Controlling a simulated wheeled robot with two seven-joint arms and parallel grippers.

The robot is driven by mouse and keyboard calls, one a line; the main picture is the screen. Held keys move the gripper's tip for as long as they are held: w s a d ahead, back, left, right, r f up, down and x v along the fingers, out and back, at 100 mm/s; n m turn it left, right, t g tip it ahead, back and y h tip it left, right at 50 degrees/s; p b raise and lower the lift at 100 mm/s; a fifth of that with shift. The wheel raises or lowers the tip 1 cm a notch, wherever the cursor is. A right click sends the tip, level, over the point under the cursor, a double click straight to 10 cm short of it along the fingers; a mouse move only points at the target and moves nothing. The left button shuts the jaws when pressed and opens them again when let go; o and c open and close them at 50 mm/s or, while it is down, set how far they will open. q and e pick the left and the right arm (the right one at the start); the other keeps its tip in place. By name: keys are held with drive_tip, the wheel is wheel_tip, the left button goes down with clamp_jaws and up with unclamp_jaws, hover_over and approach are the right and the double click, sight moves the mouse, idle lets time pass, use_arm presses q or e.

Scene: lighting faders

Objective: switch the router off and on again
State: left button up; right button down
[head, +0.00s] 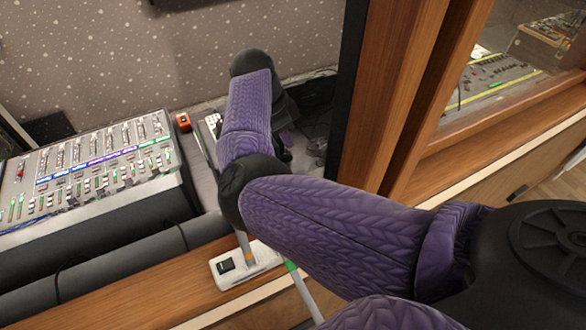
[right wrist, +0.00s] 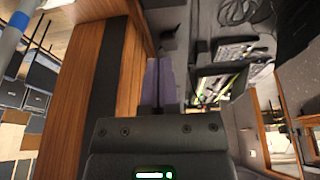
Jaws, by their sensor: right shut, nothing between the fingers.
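A white plate with a black rocker switch (head: 225,267) sits on the wooden ledge at the lower middle of the head view. Whether the switch is on or off cannot be told. No thing in view is clearly a router. My right gripper (head: 286,152) is mostly hidden behind my purple forearm, in the recess beside the dark frame, apart from the switch. In the right wrist view its two purple fingers (right wrist: 160,85) are shut together with nothing between them. My left gripper is not in view.
A mixing desk (head: 90,170) with many faders fills the left. A small orange box (head: 183,122) and a white object with buttons (head: 212,122) stand behind it. A dark upright frame and wooden post (head: 400,90) bound the recess on the right. Dark cables (head: 318,115) lie in the recess.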

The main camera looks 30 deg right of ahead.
drive_tip(key=x, duration=0.4)
drive_tip(key=a+b+x, duration=0.1)
drive_tip(key=x, duration=0.3)
drive_tip(key=b+x, duration=0.1)
drive_tip(key=x, duration=0.3)
drive_tip(key=shift+f, duration=0.95)
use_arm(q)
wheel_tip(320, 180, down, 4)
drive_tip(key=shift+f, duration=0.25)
